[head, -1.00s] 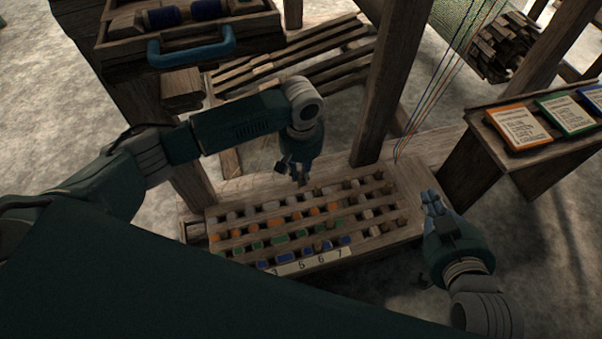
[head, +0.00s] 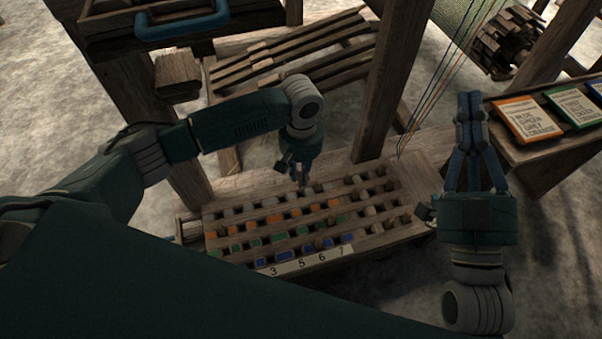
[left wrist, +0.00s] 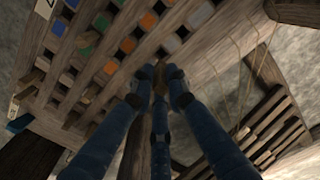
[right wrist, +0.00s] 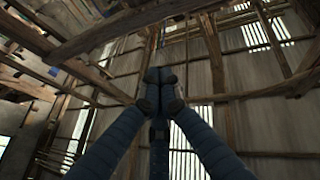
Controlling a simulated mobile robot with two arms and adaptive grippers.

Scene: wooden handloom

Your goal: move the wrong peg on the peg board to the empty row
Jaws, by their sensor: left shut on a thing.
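The wooden peg board (head: 408,238) lies low in the head view. It has rows of grey, orange, green and blue coloured squares, a numbered strip (head: 290,266) at its front, and several wooden pegs. My left gripper (head: 303,184) points down at the board's back edge. In the left wrist view its fingers (left wrist: 159,80) are shut on a thin brown wooden peg (left wrist: 159,68); the peg's lower end is hard to make out. My right gripper (head: 468,98) is raised right of the board, pointing away. Its fingertips (right wrist: 159,76) meet with nothing visible between them.
Orange and green cards (head: 527,118) lie on a wooden stand at the right. A loom post (head: 390,85) rises behind the board, with coloured threads (head: 432,95) beside it. A drawer with a blue handle (head: 182,24) is at the upper left. Slatted treadles (head: 290,55) lie behind.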

